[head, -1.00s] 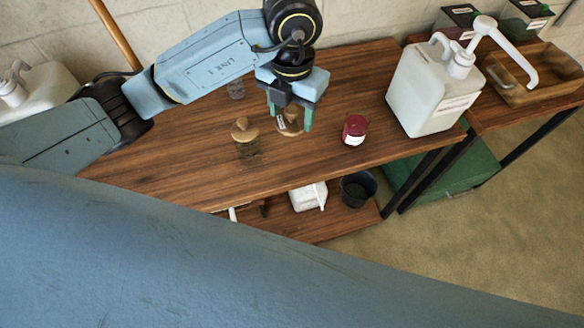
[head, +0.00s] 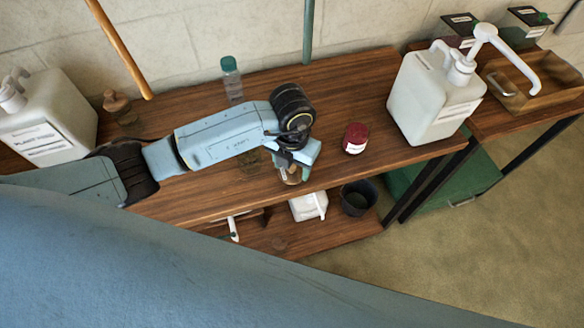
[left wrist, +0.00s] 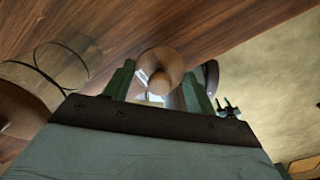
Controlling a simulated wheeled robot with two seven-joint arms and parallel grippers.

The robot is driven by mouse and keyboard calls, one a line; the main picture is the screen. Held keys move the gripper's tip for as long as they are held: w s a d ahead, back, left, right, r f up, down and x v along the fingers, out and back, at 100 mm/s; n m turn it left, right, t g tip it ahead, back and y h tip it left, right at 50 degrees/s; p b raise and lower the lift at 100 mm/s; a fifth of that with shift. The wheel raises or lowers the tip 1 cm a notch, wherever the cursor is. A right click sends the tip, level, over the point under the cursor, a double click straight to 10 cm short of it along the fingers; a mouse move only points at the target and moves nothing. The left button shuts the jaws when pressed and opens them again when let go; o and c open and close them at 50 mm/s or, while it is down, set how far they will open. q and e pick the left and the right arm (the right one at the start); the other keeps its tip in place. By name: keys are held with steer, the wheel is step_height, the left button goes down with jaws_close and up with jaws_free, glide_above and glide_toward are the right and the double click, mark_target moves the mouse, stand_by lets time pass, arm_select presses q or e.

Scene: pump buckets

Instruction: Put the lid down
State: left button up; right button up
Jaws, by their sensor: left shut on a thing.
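The lid (left wrist: 162,66) is brown, wood-like and round, with a knob and a pale patch on its side. My left gripper (head: 290,176) is shut on it at the front edge of the wooden table (head: 350,95). In the left wrist view, the lid sits between the green fingers of my left gripper (left wrist: 160,88). In the head view, the lid (head: 291,181) is partly hidden by the gripper. I cannot tell whether it touches the table. A glass jar (head: 250,160) stands just left of the gripper, mostly hidden by my arm. My right gripper is not in view.
A dark red jar (head: 355,138) stands right of the gripper. A white pump bucket (head: 430,95) is farther right, another (head: 50,115) at the left. A green-capped bottle (head: 231,78) and a wooden-topped jar (head: 118,105) stand behind. A black pot (head: 357,197) is below.

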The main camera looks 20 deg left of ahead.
arm_select(q)
steer(key=shift+f, duration=0.85)
steer(key=shift+f, duration=0.1)
steer(key=o, duration=1)
steer(key=shift+c, duration=0.2)
step_height(320, 180, up, 12)
steer(key=shift+r+p, duration=0.15)
steer(key=shift+p, duration=0.3)
